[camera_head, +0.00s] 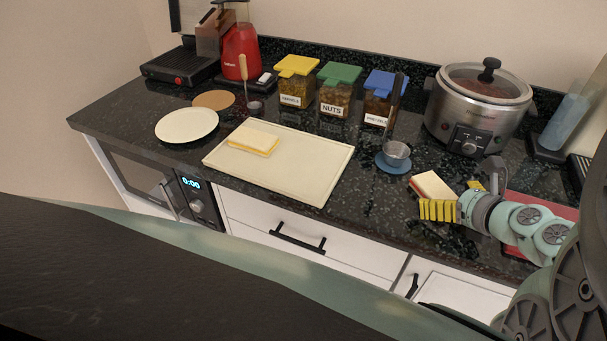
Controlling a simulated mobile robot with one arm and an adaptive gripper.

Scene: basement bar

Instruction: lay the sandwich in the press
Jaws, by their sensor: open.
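A light sandwich with a yellow layer (253,142) lies on the pale cutting board (290,170). A second piece, white with a reddish-brown edge, like bread or a sandwich (431,185), is at my gripper (455,198), right of the board. My gripper is open, with yellow ribbed fingers. The piece appears tilted beside or between the fingers; I cannot tell whether they touch it. A flat black appliance with a red light (180,66) stands at the back left. A dark ridged surface (583,170) is cut off at the right edge. I cannot tell which is the press.
A white plate (187,125) is left of the board. Jars with yellow, green and blue lids (338,90) stand behind it. A metal cup (396,154) sits on a blue saucer (392,168). A slow cooker (478,115) stands behind my gripper. A red mat (550,209) lies right.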

